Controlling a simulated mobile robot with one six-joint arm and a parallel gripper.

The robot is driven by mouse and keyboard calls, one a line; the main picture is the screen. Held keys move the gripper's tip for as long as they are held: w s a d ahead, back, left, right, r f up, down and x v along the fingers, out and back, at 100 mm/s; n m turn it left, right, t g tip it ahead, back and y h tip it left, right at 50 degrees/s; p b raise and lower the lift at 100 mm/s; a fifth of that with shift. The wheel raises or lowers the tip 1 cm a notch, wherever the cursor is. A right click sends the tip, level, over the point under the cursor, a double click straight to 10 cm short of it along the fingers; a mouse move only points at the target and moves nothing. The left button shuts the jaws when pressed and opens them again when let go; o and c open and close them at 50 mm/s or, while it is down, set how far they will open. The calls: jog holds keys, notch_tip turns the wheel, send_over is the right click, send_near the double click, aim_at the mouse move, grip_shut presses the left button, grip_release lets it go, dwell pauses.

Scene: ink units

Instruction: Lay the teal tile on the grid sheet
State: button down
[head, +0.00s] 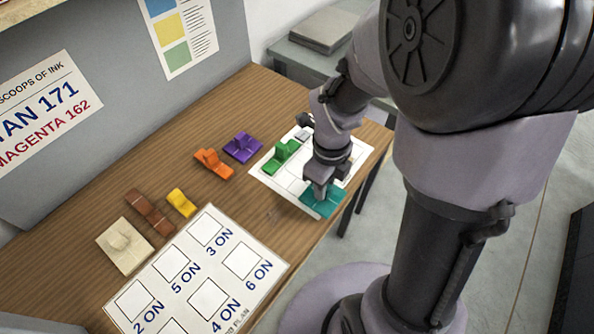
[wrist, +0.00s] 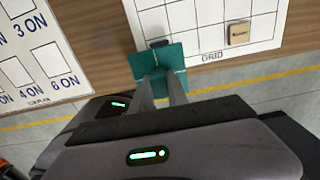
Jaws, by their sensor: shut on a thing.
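The teal tile (head: 331,204) is a flat square with a raised grip on top. My gripper (head: 319,190) is shut on that grip from above. In the wrist view the teal tile (wrist: 145,66) lies between me and the left front corner of the grid sheet (wrist: 203,18), partly covering that corner and overhanging bare wood. I cannot tell whether the tile touches the sheet or hovers just above it. The grid sheet (head: 269,180) also shows in the head view, with a green piece (head: 283,152) on its left part. My wrist hides part of the sheet.
A small tan block (wrist: 238,34) sits on the grid sheet. The plan sheet (head: 226,238) lies to the left. Purple (head: 243,148), orange (head: 213,163), yellow (head: 181,203), brown (head: 150,212) and cream (head: 125,246) pieces line the back. The table's front edge is close to the tile.

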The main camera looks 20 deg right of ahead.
jog(key=w+a, duration=0.1)
jog(key=w, duration=0.2)
jog(key=w+a+b, duration=0.1)
jog(key=w, duration=0.2)
jog(key=w+a+f, duration=0.1)
jog(key=w, duration=0.3)
jog(key=shift+a, duration=0.1)
notch_tip(320, 180, down, 4)
jog(key=shift+w+r+b, duration=0.1)
jog(key=shift+w+b, duration=0.05)
jog(key=shift+b, duration=1.05)
jog(key=shift+r, duration=0.15)
jog(key=c, duration=1.3)
grip_release()
